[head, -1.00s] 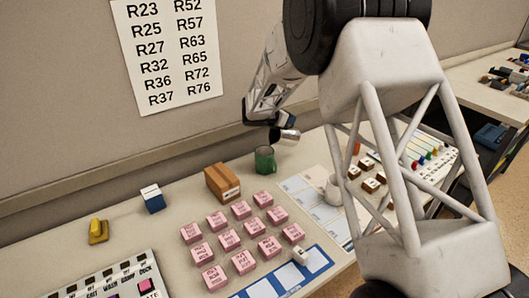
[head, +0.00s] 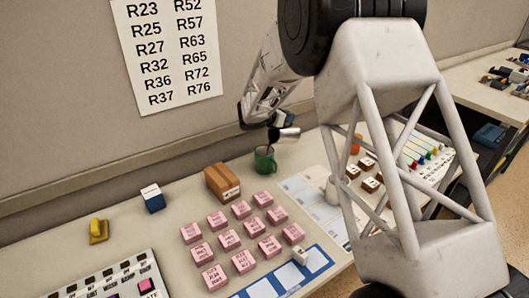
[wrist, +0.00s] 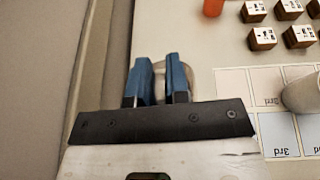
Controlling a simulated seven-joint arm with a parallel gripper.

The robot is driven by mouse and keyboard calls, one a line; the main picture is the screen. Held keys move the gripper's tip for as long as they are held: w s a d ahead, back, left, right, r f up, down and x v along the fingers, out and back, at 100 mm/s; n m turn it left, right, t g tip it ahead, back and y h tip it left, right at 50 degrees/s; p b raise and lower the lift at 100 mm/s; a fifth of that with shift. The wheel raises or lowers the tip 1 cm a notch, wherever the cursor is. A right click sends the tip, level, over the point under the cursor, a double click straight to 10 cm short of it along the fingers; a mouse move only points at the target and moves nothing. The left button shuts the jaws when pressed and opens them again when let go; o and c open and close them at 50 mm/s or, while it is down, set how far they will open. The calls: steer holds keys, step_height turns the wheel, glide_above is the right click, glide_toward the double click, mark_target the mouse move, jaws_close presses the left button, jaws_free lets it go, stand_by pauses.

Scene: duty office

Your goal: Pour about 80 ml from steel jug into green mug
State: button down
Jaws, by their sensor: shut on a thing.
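The green mug (head: 265,162) stands upright on the desk near the wall, right of a cardboard box. The steel jug (head: 287,133) is held tilted just above the mug, and a dark stream appears to run from it down into the mug's mouth. The mug is hidden in the wrist view. The liquid level inside the mug cannot be seen.
A cardboard box (head: 222,183) stands close left of the mug. Several pink blocks (head: 230,239) fill the desk in front. A blue-and-white box (head: 152,199) and a yellow object (head: 98,231) lie left. An orange object (wrist: 213,7) and a white object (wrist: 302,94) are right.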

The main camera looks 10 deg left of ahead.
steer(key=shift+s+a+r+t+h, duration=0.3)
steer(key=shift+s+a+r, duration=0.05)
steer(key=shift+s+a, duration=0.15)
steer(key=shift+s+a+r, duration=0.1)
steer(key=shift+s+a, duration=0.05)
steer(key=shift+s, duration=0.1)
steer(key=shift+s+a+r+t+h, duration=0.3)
steer(key=shift+s+a+t+h, duration=0.1)
steer(key=shift+s+a+t, duration=0.1)
stand_by(0.8)
steer(key=shift+w+d, duration=0.1)
steer(key=shift+w+d+f+g+y, duration=0.3)
steer(key=shift+w+d+g, duration=0.05)
steer(key=shift+w+d, duration=0.3)
steer(key=shift+w+d+f+g+y, duration=0.35)
steer(key=shift+w+d, duration=0.15)
steer(key=shift+w, duration=0.1)
steer(key=shift+w+d+f+g+y, duration=0.4)
steer(key=shift+f+g+y, duration=0.1)
steer(key=shift+g+y, duration=0.1)
steer(key=shift+w, duration=0.1)
steer(key=shift+w+d+g+y, duration=0.3)
steer(key=shift+g+y, duration=0.25)
steer(key=shift+g, duration=0.15)
steer(key=shift+f, duration=0.15)
